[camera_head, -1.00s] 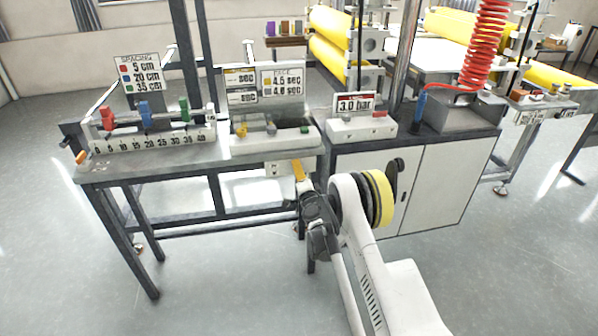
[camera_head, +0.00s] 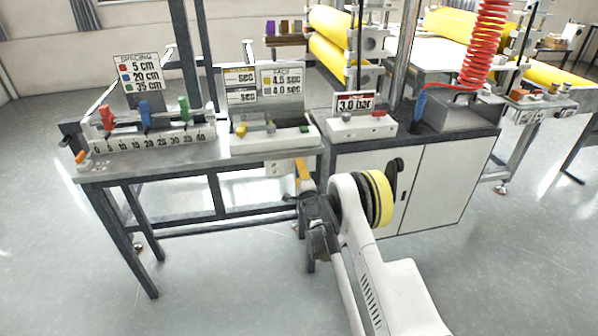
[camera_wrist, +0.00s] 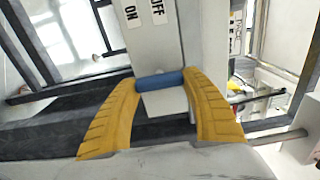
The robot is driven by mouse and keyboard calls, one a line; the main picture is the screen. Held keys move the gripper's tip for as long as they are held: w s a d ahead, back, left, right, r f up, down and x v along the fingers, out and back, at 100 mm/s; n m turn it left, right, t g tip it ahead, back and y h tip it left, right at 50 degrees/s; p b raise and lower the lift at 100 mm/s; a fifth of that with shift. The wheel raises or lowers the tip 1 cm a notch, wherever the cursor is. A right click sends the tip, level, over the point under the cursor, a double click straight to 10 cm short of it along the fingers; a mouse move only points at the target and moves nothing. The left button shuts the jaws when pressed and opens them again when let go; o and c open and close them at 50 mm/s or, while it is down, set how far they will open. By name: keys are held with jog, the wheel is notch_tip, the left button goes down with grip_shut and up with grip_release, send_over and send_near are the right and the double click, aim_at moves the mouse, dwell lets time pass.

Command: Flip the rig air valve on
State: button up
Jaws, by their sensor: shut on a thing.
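The air valve's blue handle (camera_wrist: 160,79) lies crosswise in the wrist view, in front of a pale panel (camera_wrist: 150,42) lettered ON and OFF. My gripper (camera_wrist: 160,82) has its two yellow fingers at the two ends of the blue handle and is shut on it. In the head view my gripper (camera_head: 304,176) is at the front of the workbench, just below its top edge, beside a small white plate (camera_head: 277,168). The blue handle cannot be made out there. I cannot tell which lettered position the handle is at.
A white cabinet (camera_head: 440,185) stands right of my arm. The floor in front is clear.

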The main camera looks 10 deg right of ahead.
jog(key=o, duration=1.2)
jog(key=shift+c, duration=0.2)
jog(key=s, duration=0.7)
jog(key=shift+s, duration=0.25)
